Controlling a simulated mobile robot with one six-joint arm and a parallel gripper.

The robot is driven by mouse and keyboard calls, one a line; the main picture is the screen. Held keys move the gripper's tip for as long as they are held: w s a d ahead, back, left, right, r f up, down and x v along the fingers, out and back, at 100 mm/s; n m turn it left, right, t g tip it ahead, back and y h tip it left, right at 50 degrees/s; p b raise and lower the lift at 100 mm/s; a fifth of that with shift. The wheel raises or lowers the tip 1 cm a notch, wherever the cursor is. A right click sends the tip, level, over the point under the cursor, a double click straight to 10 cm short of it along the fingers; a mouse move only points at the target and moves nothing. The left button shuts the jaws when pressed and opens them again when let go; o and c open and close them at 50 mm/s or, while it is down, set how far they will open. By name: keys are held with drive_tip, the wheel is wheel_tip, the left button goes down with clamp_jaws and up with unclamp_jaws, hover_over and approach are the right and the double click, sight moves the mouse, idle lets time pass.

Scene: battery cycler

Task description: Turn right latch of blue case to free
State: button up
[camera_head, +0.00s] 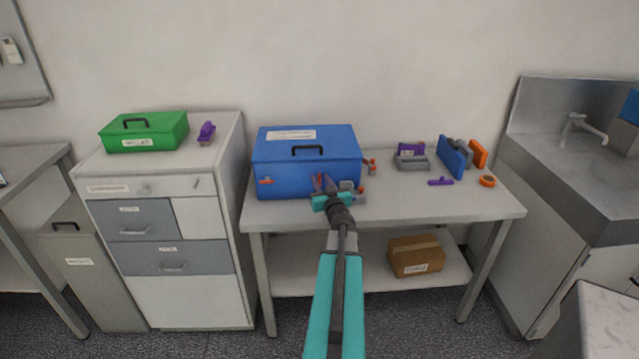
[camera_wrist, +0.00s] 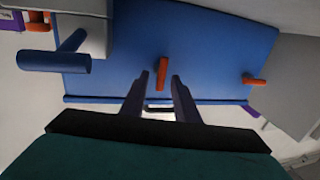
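The blue case (camera_head: 290,165) stands closed on the table, with a black handle on its lid. Its front face also fills much of the wrist view (camera_wrist: 205,40). In the wrist view, the orange right latch (camera_wrist: 161,73) stands upright in the picture, between my fingers. The other orange latch (camera_head: 266,181) lies level near the case's left end, and it shows in the wrist view (camera_wrist: 254,80) at the right. My gripper (camera_head: 324,183) is open in front of the case. Its fingertips (camera_wrist: 160,76) flank the right latch with a gap on each side.
Purple, grey, blue and orange items stand at the table's right (camera_head: 450,157). A green case (camera_head: 145,133) stands on the cabinet at left. The table's front right (camera_head: 430,205) is clear.

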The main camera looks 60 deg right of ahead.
clamp_jaws()
drive_tip(key=shift+a, duration=0.45)
drive_tip(key=shift+d, duration=0.25)
drive_tip(key=shift+w+d+r, duration=0.1)
drive_tip(key=shift+r, duration=0.1)
drive_tip(key=shift+w+r+n+p, duration=0.1)
drive_tip(key=shift+r+n+p, duration=0.2)
drive_tip(key=shift+n+p, duration=0.7)
drive_tip(key=n+p, duration=0.2)
drive_tip(key=n, duration=0.1)
drive_tip(key=shift+w+r+g, duration=0.1)
drive_tip(key=shift+w+g, duration=0.1)
drive_tip(key=shift+g, duration=0.2)
drive_tip(key=n, duration=0.1)
drive_tip(key=n+p, duration=0.1)
drive_tip(key=n, duration=0.1)
drive_tip(key=shift+w+a+g, duration=0.15)
drive_tip(key=shift+a+g, duration=0.05)
drive_tip(key=shift+g, duration=0.2)
drive_tip(key=shift+w+a+f+n+g+h+b, duration=0.15)
drive_tip(key=shift+n+g+b, duration=0.3)
drive_tip(key=shift+n, duration=0.85)
drive_tip(key=shift+d+f+n+g+h+b, duration=0.15)
drive_tip(key=shift+n+g+b, duration=0.3)
drive_tip(key=shift+n, duration=0.85)
drive_tip(key=shift+w+a+f+n+g+b, duration=0.1)
drive_tip(key=shift+f+n+g+b, duration=0.3)
drive_tip(key=shift+n, duration=0.9)
drive_tip(key=shift+s+r, duration=0.1)
drive_tip(key=shift+r, duration=0.05)
